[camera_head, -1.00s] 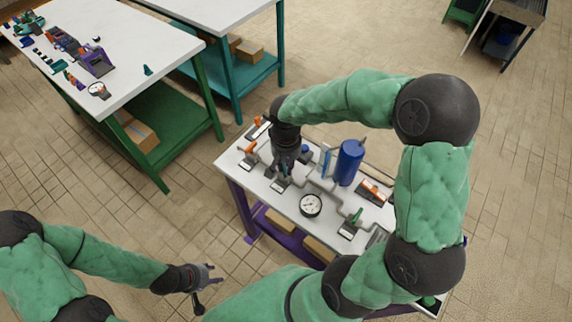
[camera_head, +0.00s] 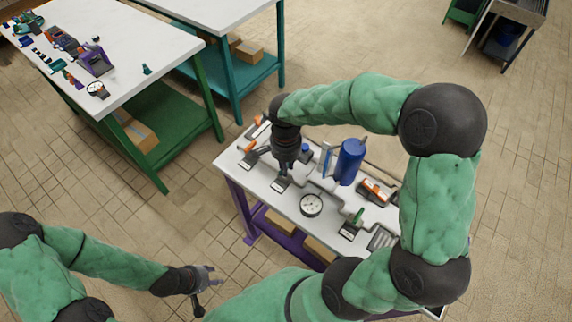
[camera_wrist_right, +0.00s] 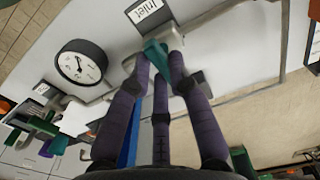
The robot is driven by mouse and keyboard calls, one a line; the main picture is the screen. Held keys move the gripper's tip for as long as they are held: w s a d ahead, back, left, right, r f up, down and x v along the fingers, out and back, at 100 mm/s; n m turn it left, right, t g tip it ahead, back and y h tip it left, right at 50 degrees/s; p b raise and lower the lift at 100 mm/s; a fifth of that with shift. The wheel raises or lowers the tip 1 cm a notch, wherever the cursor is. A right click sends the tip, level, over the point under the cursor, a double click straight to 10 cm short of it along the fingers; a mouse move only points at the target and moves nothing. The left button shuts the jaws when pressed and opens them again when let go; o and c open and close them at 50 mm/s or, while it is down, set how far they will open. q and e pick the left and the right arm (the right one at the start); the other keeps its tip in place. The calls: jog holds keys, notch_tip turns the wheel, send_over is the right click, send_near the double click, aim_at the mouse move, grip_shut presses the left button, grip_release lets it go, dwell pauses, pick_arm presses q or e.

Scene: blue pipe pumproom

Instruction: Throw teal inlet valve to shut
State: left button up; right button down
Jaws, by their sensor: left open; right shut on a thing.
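The teal inlet valve's handle (camera_wrist_right: 155,52) shows between my right fingers in the right wrist view, beside a plate labelled "Inlet" (camera_wrist_right: 149,11). The valve's base (camera_head: 281,184) sits on the white bench top (camera_head: 284,205) in the head view. My right gripper (camera_head: 286,170) reaches down over the valve and is shut on the teal handle. The fingers and wrist hide most of the handle in the head view. My left gripper (camera_head: 205,285) is open and empty, off the bench's front left side.
A pressure gauge (camera_head: 311,205), a blue tank (camera_head: 350,162), a green-handled valve (camera_head: 357,217) and orange-handled valves (camera_head: 248,149) stand close around the right gripper, with grey pipes between. A green-legged table (camera_head: 150,62) stands at the upper left. Open floor lies left of the bench.

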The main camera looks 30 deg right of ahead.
jog(key=shift+m, duration=0.3)
jog(key=c, duration=1.1)
grip_release()
jog(key=shift+c, duration=0.2)
notch_tip(320, 180, up, 12)
